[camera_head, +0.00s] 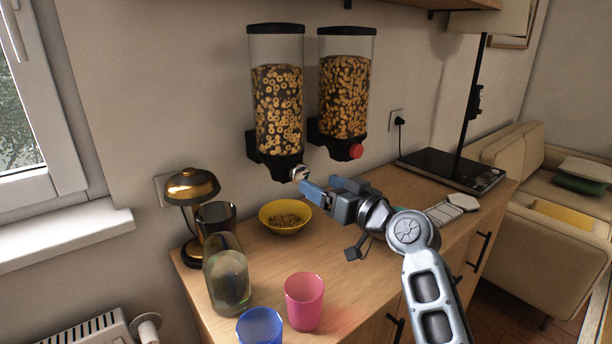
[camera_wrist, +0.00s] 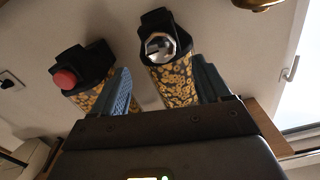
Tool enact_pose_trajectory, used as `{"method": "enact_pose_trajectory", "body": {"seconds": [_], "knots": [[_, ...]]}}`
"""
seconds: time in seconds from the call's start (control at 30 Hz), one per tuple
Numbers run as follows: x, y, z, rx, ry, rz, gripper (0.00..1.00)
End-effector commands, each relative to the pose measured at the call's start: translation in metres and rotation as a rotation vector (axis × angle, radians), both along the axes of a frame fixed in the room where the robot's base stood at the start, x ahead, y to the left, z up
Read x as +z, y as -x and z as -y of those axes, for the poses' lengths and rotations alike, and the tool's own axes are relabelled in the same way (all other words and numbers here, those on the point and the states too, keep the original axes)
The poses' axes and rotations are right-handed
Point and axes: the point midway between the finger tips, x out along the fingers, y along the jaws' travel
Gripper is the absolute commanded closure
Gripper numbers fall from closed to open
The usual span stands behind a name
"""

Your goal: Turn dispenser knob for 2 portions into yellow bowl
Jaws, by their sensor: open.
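Two wall-mounted cereal dispensers hold ring-shaped cereal. The left dispenser (camera_head: 277,100) has a silver knob (camera_head: 299,173), and the right dispenser (camera_head: 344,85) has a red knob (camera_head: 355,151). The yellow bowl (camera_head: 272,222) stands on the counter below the left dispenser, with some cereal in it. My gripper (camera_head: 306,187) is at the silver knob in the head view. In the wrist view my gripper (camera_wrist: 165,88) is open, with the silver knob (camera_wrist: 158,46) ahead between the blue fingers. I cannot tell whether a finger touches it. The red knob also shows there (camera_wrist: 65,79).
A pink cup (camera_head: 304,301), a blue cup (camera_head: 259,327), a glass bottle (camera_head: 228,279) and a dark glass stand on the wooden counter (camera_head: 262,265). A brass lamp (camera_head: 192,187) is at the left. A black stand (camera_head: 452,168) is at the right.

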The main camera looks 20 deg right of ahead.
Motion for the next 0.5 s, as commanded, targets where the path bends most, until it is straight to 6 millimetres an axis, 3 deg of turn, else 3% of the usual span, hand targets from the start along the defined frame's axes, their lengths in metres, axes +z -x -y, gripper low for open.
{"method": "enact_pose_trajectory", "body": {"seconds": [0.3, 0.5], "knots": [[0.001, -0.046, -0.016, 0.0, 0.0, 0.0, 0.23], [0.0, -0.061, -0.02, -0.001, 0.0, 0.0, 0.23]]}}
